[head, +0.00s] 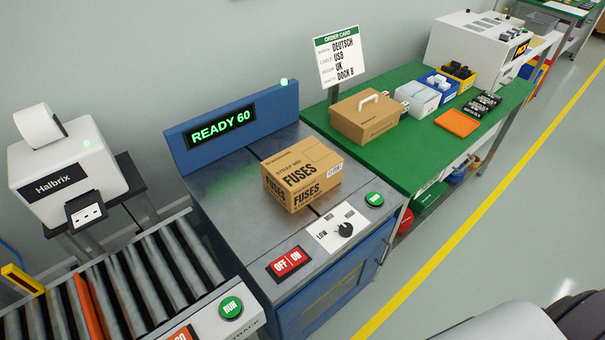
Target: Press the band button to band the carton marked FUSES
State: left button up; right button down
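The carton marked FUSES (300,176) sits upright on the metal top of the blue banding machine (222,190). The machine's display (221,131) reads READY 60 in green, with a green light lit above it. A round green button (374,199) is on the machine top at the right of the carton. A dial (344,230) marked LOW, MED and HIGH and a red OFF/ON switch (289,262) are in front. Neither of my grippers is in view.
A roller conveyor (134,283) with a green RUN button (231,307) is at lower left. A Halbrix label printer (70,172) stands behind it. A green bench (404,154) at right holds a brown box, bins and an order card.

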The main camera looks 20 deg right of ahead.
aim_at(373, 198)
jog(key=l+z, duration=0.1)
jog(key=z, duration=1.05)
